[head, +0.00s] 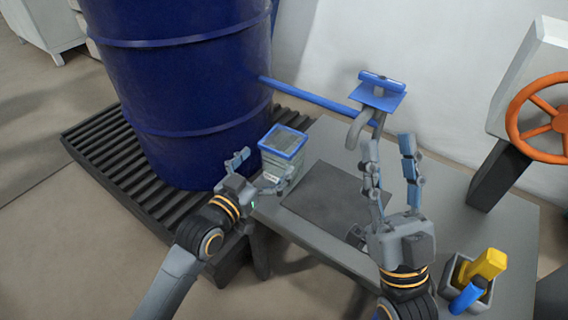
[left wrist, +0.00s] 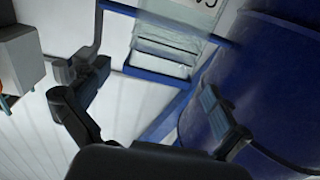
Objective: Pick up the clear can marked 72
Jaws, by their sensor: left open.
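The clear can (head: 281,171) has a blue lid and a small white label, too small to read in the head view. It stands upright at the left end of the grey table. My left gripper (head: 263,169) is open at the can's near left side, one finger left of it and the other in front of its lower part. In the left wrist view, the can (left wrist: 165,45) appears ahead, with its marking cut off at the top edge. The left gripper (left wrist: 152,76) is empty there. My right gripper (head: 388,142) is open and empty, pointing up above the table.
A large blue drum (head: 190,90) stands on a dark roller conveyor (head: 110,165) close to the can. A blue bar (head: 310,99) and hook (head: 357,128) are behind the right gripper. A small bin (head: 455,272) with yellow and blue items and an orange handwheel (head: 513,110) are right.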

